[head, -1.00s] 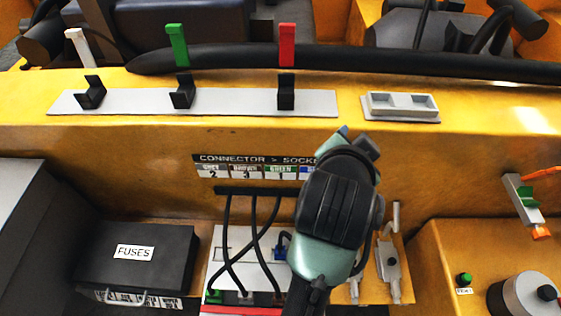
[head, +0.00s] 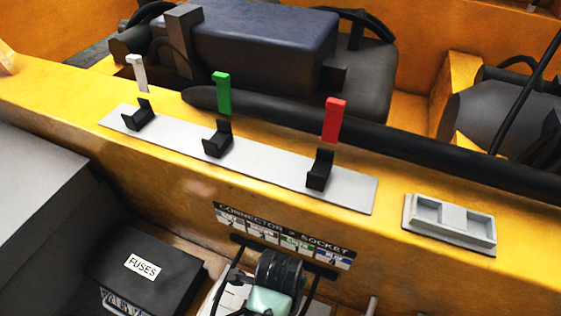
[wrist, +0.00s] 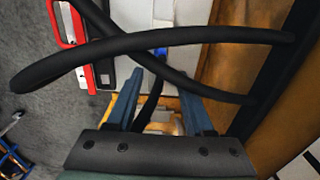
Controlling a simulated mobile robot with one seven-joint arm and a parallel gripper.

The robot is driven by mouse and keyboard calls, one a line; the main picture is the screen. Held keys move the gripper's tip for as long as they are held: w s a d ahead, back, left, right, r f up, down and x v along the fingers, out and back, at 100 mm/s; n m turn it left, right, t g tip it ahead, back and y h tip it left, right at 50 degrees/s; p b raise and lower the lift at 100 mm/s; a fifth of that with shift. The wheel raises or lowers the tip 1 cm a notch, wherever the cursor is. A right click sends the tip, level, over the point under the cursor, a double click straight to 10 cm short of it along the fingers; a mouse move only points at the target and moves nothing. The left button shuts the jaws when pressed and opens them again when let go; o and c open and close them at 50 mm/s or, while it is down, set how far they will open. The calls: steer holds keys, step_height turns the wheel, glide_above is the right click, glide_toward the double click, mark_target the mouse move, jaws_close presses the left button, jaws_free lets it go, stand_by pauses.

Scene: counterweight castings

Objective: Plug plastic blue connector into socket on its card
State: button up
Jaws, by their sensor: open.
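The connector-to-socket card (head: 283,237) is on the yellow wall in the head view; its colour patches show, but its numbers are too small to read surely. In the wrist view, a small blue piece (wrist: 160,53), apparently the blue connector, sits against the pale socket panel (wrist: 128,30). A black cable runs from near it. My gripper (wrist: 161,80) is open, its two blue fingers on either side of that cable and short of the blue piece. Nothing is clearly held. In the head view my arm hides most of the panel, and my fingertips do not show.
Thick black cables (wrist: 165,39) cross in front of my fingers. A red frame (wrist: 75,65) edges the panel. The black fuse box (head: 145,270) stands left of my arm.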

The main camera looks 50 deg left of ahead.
steer(key=f, duration=0.3)
steer(key=shift+w+f, duration=0.1)
steer(key=shift+w, duration=0.2)
steer(key=shift+s+f+p, duration=0.25)
steer(key=shift+f+p, duration=0.1)
steer(key=shift+f, duration=0.05)
steer(key=shift+a+f+p, duration=0.15)
steer(key=shift+f+p, duration=0.3)
steer(key=shift+f, duration=1.75)
steer(key=shift+c, duration=0.3)
jaws_close()
